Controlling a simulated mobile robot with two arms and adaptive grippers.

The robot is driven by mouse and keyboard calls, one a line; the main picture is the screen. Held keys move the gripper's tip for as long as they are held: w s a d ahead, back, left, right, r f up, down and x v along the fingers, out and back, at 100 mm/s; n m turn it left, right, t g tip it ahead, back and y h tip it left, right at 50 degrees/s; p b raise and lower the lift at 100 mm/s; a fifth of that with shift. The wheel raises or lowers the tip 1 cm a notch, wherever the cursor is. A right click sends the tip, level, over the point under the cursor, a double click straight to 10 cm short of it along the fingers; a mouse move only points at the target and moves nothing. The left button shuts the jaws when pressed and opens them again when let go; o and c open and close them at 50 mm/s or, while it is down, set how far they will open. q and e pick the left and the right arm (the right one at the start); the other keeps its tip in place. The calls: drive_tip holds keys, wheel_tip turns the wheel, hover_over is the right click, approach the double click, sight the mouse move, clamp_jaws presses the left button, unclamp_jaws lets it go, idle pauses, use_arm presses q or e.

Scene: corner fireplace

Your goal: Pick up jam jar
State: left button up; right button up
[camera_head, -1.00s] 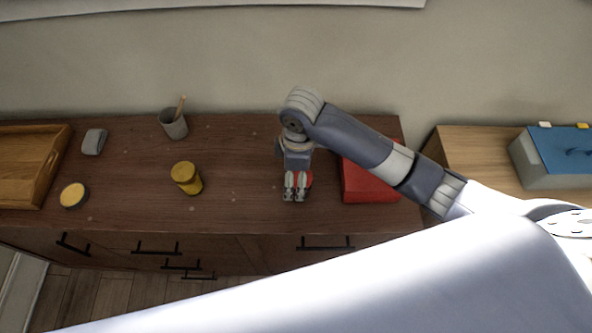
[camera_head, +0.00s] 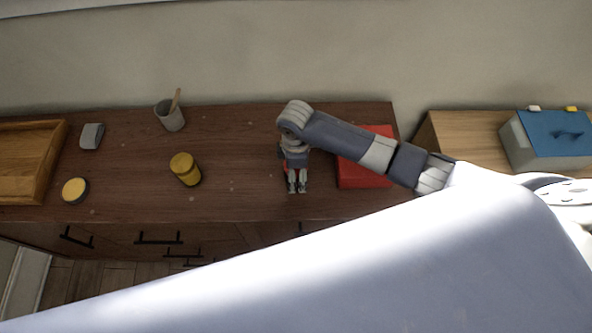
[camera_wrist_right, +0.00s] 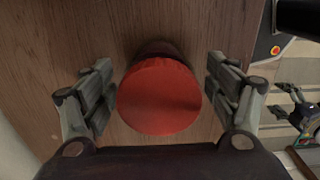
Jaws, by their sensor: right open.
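The jam jar shows in the right wrist view as a round red lid (camera_wrist_right: 159,96) on a dark body, standing on the brown wooden top. My right gripper (camera_wrist_right: 160,92) is open, with one finger on each side of the lid and a visible gap on both sides. In the head view my right gripper (camera_head: 297,187) points down over the dresser, and the jar is hidden by it or nearly so.
A red box (camera_head: 362,176) lies close to the right of my gripper, under my forearm. A yellow jar (camera_head: 185,170), a grey cup (camera_head: 170,117), a round yellow-topped tin (camera_head: 75,190), a grey object (camera_head: 92,136) and a wooden tray (camera_head: 26,165) stand to the left.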

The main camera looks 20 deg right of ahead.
drive_tip(key=shift+f, duration=0.45)
drive_tip(key=shift+c, duration=0.2)
drive_tip(key=shift+w+r, duration=0.1)
drive_tip(key=c, duration=1.4)
